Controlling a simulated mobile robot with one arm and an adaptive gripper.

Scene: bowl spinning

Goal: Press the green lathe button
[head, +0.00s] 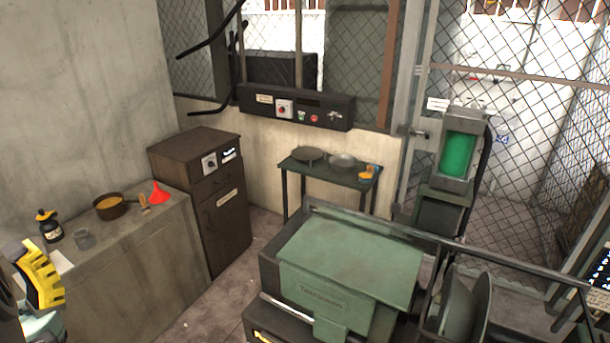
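A dark control panel (296,107) is mounted along the low wall at the back centre. It carries a small green button (301,116), a red button (314,118) to its right and a red rotary switch (283,109) on a pale plate to its left. The green lathe (345,265) stands in the centre foreground. My gripper (42,277), with yellow ridged finger parts, is at the lower left edge, far from the panel. It is partly cut off, and its opening cannot be made out.
A small green table (330,172) with bowls stands below the panel. A dark cabinet (205,200) is left of it. A counter (135,245) holds a pan, bottle and red funnel. A large green-lit box (459,155) stands by the mesh fence. Floor shows between cabinet and lathe.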

